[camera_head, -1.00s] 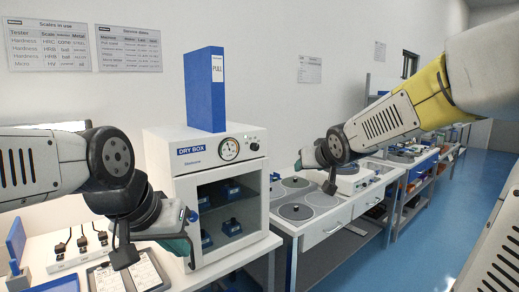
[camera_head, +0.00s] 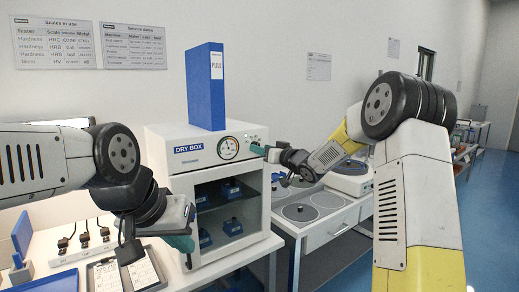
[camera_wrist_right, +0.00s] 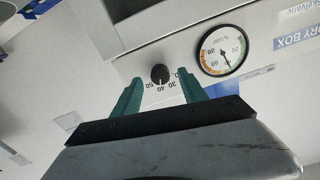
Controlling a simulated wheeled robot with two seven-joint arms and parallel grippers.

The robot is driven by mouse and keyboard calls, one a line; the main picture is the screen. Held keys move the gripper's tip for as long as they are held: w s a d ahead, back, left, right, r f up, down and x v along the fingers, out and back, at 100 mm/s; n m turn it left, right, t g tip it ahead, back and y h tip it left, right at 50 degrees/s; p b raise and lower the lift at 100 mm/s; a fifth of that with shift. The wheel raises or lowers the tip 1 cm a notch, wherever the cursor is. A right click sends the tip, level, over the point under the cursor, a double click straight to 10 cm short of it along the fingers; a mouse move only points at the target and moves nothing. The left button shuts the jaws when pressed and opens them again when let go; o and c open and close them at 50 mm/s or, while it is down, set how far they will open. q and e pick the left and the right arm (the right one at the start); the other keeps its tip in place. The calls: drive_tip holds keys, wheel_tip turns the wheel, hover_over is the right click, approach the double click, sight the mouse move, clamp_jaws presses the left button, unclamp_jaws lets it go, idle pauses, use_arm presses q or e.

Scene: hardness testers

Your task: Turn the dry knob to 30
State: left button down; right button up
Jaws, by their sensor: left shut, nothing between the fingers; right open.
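The white dry box (camera_head: 160,152) stands on the bench at centre, with a round gauge (camera_head: 229,148) on its top front panel. In the right wrist view the black dry knob (camera_wrist_right: 159,74) shows beside the gauge (camera_wrist_right: 222,50), with printed numbers including 30 and 40 around it. The knob's pointer is too small to read. My right gripper (camera_wrist_right: 160,90) is open, its teal fingers either side of the knob in that view, apparently short of it. In the head view my right gripper (camera_head: 262,151) is at the panel's right end. My left gripper (camera_head: 183,242) is shut and empty, low in front of the box.
A blue PULL binder (camera_head: 206,88) stands on top of the box. Blue-topped items sit behind its door (camera_head: 218,212). A bench with round plates (camera_head: 300,212) is at right.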

drive_tip(key=shift+x, duration=1.15)
drive_tip(key=shift+c, duration=0.2)
clamp_jaws()
